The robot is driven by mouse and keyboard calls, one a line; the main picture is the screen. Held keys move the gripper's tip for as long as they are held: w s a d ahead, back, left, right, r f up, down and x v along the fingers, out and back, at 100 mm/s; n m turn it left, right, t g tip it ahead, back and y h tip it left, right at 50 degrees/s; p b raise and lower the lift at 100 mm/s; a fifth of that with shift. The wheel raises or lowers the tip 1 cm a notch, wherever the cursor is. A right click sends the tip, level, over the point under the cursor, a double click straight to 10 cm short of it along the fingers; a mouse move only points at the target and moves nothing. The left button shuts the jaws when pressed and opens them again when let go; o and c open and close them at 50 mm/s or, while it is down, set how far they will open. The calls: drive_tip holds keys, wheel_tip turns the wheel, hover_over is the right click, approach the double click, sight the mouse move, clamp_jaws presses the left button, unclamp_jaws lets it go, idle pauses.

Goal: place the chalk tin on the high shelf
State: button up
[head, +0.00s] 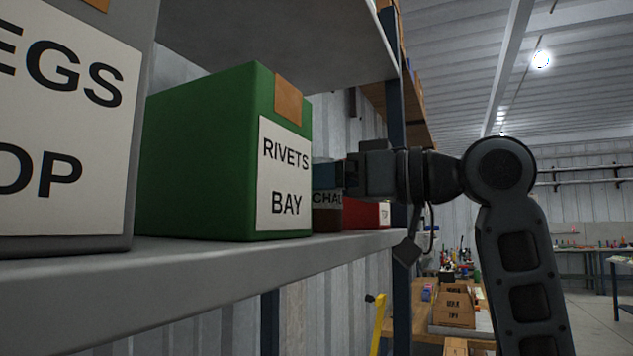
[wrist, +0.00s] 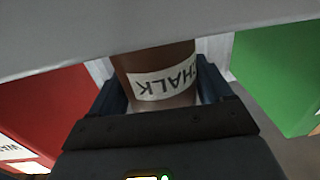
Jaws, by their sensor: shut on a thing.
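The chalk tin is a brown round tin with a white CHALK label. In the head view the tin (head: 328,215) shows just past the green box, between it and a red box, at the level of the grey shelf (head: 200,270). My gripper (head: 330,178) reaches in from the right and is shut on the tin. In the wrist view the tin (wrist: 160,62) sits between the dark fingers of my gripper (wrist: 160,95), its label upside down. The green box hides part of the tin and fingers. I cannot tell whether the tin's base touches the shelf.
A green RIVETS BAY box (head: 215,155) stands left of the tin and a red box (head: 367,215) beyond it. A grey box (head: 65,130) is nearest. Another shelf board (head: 300,40) hangs overhead. A dark upright post (head: 393,110) stands at the shelf end.

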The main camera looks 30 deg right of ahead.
drive_tip(key=o, duration=1.2)
drive_tip(key=shift+f, duration=0.1)
drive_tip(key=b+v, duration=0.1)
drive_tip(key=v, duration=0.5)
drive_tip(key=b+v, duration=0.1)
drive_tip(key=v, duration=0.5)
drive_tip(key=shift+r, duration=0.25)
